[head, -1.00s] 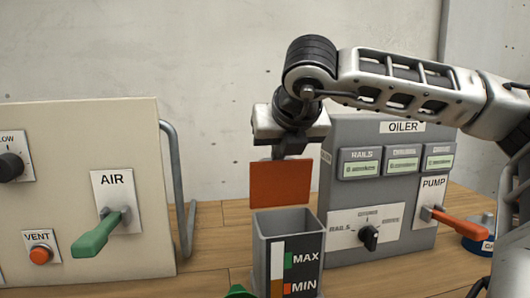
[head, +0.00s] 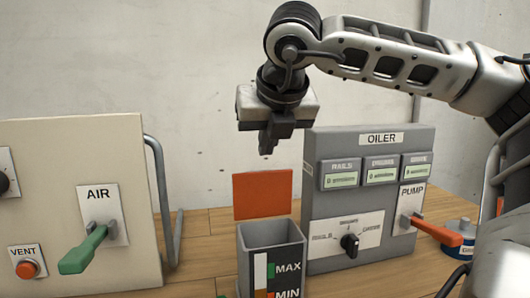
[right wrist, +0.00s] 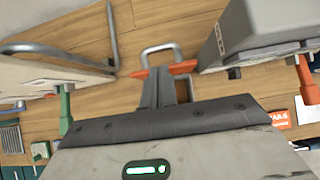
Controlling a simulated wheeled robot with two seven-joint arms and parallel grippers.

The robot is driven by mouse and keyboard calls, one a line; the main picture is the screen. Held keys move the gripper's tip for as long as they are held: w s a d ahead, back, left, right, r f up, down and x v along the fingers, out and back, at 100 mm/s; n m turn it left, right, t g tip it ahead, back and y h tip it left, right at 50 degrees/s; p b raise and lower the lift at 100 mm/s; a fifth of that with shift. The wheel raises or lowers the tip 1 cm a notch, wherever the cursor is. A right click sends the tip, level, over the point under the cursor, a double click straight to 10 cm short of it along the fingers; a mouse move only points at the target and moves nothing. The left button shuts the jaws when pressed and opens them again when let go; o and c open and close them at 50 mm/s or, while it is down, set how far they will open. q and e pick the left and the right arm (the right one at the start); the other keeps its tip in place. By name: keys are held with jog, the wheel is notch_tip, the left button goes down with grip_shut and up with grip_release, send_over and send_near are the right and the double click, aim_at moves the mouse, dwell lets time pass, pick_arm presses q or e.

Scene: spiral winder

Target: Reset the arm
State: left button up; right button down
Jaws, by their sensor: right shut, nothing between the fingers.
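My right gripper (head: 267,148) is shut and empty. It points down, a little above the upright orange plate (head: 262,194), with a visible gap between them. The plate stands at the back of an open-topped grey container (head: 268,236) marked MAX and MIN. In the right wrist view my closed fingers (right wrist: 165,92) appear over an orange edge (right wrist: 184,68), probably that plate's top. My right arm reaches in from the right in the head view. My left gripper is not in view.
The grey OILER box (head: 320,205) stands right of the container, with an orange PUMP lever (head: 437,231) and a black selector knob (head: 350,244). A cream panel (head: 75,160) at left has a green AIR lever (head: 84,250) and a metal side handle (head: 160,200). The wall behind is clear.

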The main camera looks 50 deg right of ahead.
jog(key=shift+p+v, duration=0.3)
jog(key=shift+v, duration=1.35)
jog(key=shift+s+f, duration=0.1)
